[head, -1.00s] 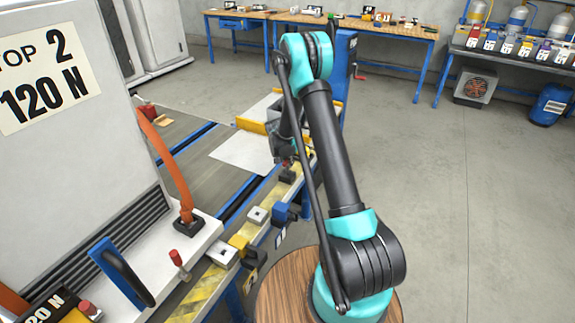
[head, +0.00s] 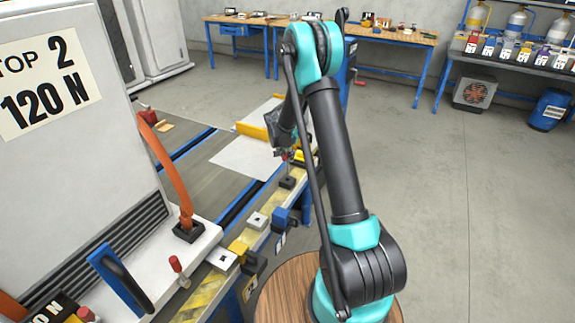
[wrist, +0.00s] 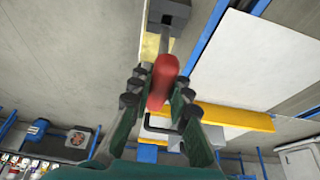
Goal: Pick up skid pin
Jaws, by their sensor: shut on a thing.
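The skid pin (wrist: 163,80) has a rounded red handle and a grey shaft. My gripper (wrist: 160,90) is shut on the red handle, with fingers on both sides of it. In the wrist view the shaft points toward a dark block (wrist: 169,11); I cannot tell whether its tip is still inside. In the head view my gripper (head: 286,157) is above the black block (head: 287,182) on the yellow-striped rail, with a little red showing between the fingers. A thin shaft shows faintly between gripper and block.
The rail (head: 205,288) also carries metal square blocks and a blue clamp (head: 281,219). A white panel with a yellow edge (head: 252,132) lies beside the gripper. A large white cabinet (head: 70,150) stands left. Open floor (head: 440,190) lies right.

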